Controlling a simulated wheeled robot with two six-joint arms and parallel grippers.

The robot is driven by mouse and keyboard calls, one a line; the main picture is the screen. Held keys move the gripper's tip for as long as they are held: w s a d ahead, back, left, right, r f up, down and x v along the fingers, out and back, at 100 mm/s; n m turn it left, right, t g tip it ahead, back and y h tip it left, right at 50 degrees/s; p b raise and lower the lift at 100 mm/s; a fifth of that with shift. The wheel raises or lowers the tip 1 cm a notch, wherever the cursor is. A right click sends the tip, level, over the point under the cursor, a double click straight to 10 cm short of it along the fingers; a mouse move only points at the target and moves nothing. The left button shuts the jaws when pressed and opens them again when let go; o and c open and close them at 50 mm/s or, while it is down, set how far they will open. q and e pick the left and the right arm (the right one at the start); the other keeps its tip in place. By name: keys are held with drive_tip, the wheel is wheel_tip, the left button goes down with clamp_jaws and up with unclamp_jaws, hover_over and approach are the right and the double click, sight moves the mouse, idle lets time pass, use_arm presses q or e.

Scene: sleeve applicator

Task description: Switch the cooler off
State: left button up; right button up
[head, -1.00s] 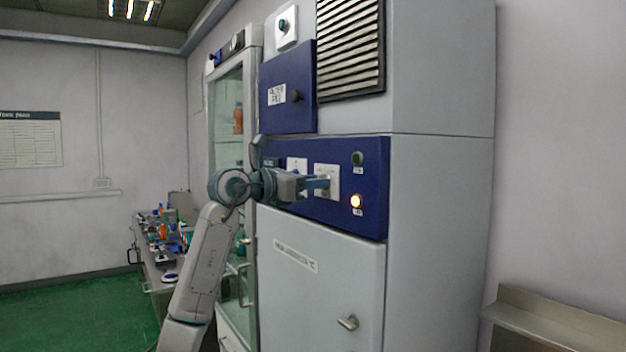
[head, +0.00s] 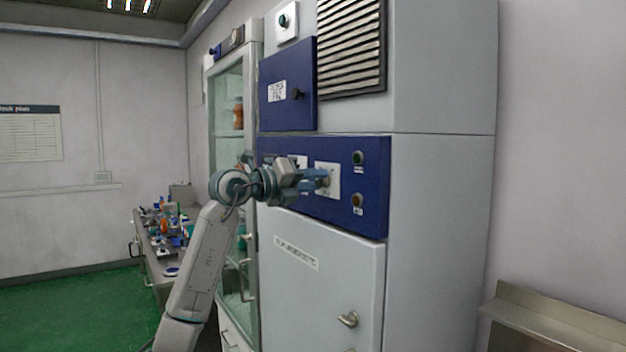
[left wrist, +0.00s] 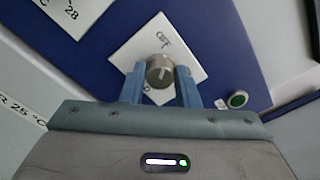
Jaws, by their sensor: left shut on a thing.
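The cooler (head: 440,200) is a tall grey cabinet with a blue control panel (head: 290,203). A white plate (head: 333,168) on the panel carries a round metal knob (left wrist: 160,70). In the left wrist view the word OFF shows on the plate beside the knob. My left gripper (head: 322,180) is shut on the knob, one blue finger on each side of it. The gripper hides much of the knob in the head view. The lower lamp (head: 357,200) on the panel is dark, and a green button or lamp (head: 358,158) sits above it. My right gripper is not in view.
A glass-fronted cabinet (head: 228,130) stands to the left of the cooler. A bench (head: 150,265) with several small items is further left. The cooler door handle (head: 348,319) sticks out below the panel. A metal ledge (head: 550,325) is at the lower right.

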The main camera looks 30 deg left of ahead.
use_arm(q)
drive_tip(key=shift+n, duration=1.1)
drive_tip(key=o, duration=1)
drive_tip(key=shift+c, duration=0.2)
drive_tip(key=shift+s+f, duration=0.1)
